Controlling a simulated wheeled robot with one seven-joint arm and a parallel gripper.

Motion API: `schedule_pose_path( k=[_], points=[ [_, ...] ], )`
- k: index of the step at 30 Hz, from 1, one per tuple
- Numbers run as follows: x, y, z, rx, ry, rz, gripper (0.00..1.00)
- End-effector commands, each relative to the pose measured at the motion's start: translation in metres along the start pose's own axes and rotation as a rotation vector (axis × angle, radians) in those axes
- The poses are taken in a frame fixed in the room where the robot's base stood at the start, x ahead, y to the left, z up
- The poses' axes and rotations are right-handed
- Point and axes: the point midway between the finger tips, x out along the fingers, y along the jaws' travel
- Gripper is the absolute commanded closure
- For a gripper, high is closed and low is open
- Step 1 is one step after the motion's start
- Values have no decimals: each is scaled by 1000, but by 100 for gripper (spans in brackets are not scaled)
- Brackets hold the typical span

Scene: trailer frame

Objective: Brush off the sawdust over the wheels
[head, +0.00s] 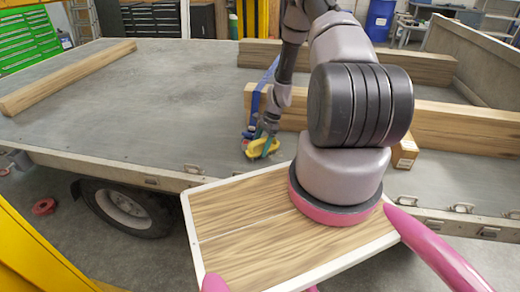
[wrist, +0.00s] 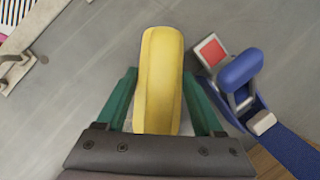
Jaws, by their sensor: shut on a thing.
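My gripper (head: 267,142) is low over the trailer bed (head: 130,100), near its front edge. In the wrist view its teal fingers (wrist: 160,78) stand on either side of a long yellow piece (wrist: 161,85) and are shut on it. The yellow piece also shows in the head view (head: 258,149), at or just above the bed. It looks like a brush's back; no bristles show. One trailer wheel (head: 126,209) is below the front edge at left. I cannot make out any sawdust.
A blue strap with a buckle (wrist: 240,72) lies close right of the yellow piece, running over a wooden beam (head: 450,122). Another beam (head: 70,75) lies at left. The bed between is clear.

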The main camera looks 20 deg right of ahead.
Motion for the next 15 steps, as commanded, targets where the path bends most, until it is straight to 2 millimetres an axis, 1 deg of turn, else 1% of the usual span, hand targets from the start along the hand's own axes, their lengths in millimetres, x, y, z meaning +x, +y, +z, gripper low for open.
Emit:
schedule_pose_path(
  k=[1, 9, 15],
  points=[
    [0, 2, -4, 2, 5, 0, 76],
    [-8, 18, -19, 4, 5, 0, 76],
    [-12, 27, -26, 2, 5, 0, 76]
  ],
)
